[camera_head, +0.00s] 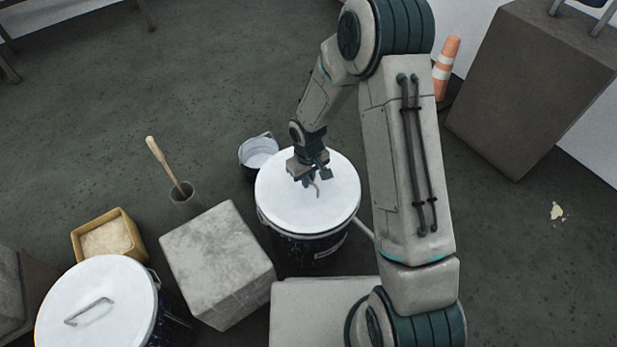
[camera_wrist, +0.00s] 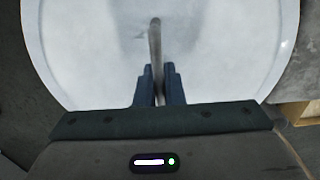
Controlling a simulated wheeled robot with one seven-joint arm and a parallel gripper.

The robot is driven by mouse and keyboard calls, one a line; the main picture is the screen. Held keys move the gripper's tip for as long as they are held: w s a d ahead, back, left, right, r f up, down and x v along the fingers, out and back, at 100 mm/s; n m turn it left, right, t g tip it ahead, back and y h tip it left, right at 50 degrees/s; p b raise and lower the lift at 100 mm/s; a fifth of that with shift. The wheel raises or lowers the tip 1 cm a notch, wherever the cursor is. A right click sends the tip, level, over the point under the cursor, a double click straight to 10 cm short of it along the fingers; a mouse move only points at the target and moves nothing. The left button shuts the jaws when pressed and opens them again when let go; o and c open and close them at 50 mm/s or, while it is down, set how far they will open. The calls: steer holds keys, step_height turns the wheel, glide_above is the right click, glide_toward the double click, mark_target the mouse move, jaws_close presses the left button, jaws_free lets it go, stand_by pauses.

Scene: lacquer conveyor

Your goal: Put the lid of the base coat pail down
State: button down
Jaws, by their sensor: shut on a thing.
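A round white lid (camera_head: 283,205) is over a dark pail (camera_head: 306,249) in the middle of the head view. It looks level and in line with the rim; I cannot tell whether it rests on the rim or hangs just above it. My gripper (camera_head: 310,180) is above the lid, shut on its grey bar handle. In the wrist view the two fingers (camera_wrist: 158,72) pinch the handle (camera_wrist: 155,40), and the white lid (camera_wrist: 85,45) fills most of the picture. The writing on the pail is too small to read.
A second dark pail with a white handled lid (camera_head: 112,297) stands lower left. A pale block (camera_head: 215,258) stands between the pails. Nearby are a small bucket (camera_head: 258,150), a cup with a wooden stick (camera_head: 184,196) and a yellow box (camera_head: 107,236).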

steer(key=shift+f+b, duration=0.5)
steer(key=shift+f, duration=0.15)
steer(key=c, duration=1.5)
jaws_free()
steer(key=shift+o, duration=0.2)
